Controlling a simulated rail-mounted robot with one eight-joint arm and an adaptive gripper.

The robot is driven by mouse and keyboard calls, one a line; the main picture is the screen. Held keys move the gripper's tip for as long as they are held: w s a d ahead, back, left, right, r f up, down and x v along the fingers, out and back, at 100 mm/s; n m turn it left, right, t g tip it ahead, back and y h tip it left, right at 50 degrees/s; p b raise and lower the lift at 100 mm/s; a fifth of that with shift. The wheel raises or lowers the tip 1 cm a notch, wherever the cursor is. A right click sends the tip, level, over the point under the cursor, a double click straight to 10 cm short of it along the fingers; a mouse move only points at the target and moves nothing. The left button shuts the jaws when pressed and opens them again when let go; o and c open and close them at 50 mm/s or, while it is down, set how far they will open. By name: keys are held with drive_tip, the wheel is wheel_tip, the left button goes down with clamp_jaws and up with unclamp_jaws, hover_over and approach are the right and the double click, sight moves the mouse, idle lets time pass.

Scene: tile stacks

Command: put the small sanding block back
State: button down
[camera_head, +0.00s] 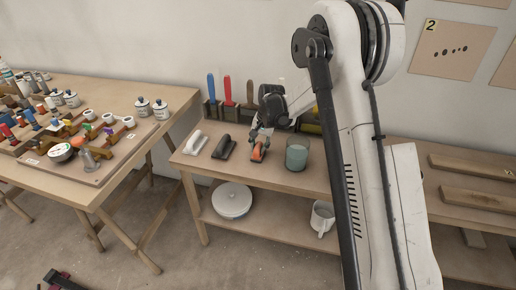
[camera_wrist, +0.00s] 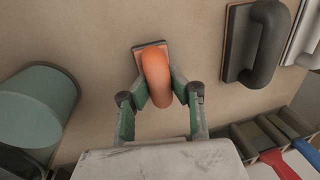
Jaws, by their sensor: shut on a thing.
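The small sanding block, with an orange handle, shows in the wrist view (camera_wrist: 158,75) and in the head view (camera_head: 257,153). My gripper (camera_wrist: 158,98) is shut on its orange handle, with one green-grey finger on each side. In the head view my gripper (camera_head: 260,140) is over the bench, between the dark block and the green cup. The block's base is at or close to the bench top; I cannot tell whether it touches. Part of the base is hidden under the handle.
A dark-handled block (camera_head: 223,147) and a white-handled block (camera_head: 195,141) lie to the left on the bench (camera_head: 285,179). A green cup (camera_head: 297,154) stands close on the right. A rack with blue- and red-handled tools (camera_head: 228,91) stands behind.

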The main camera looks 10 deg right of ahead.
drive_tip(key=shift+f, duration=0.2)
drive_tip(key=c, duration=1.7)
unclamp_jaws()
drive_tip(key=shift+r, duration=0.15)
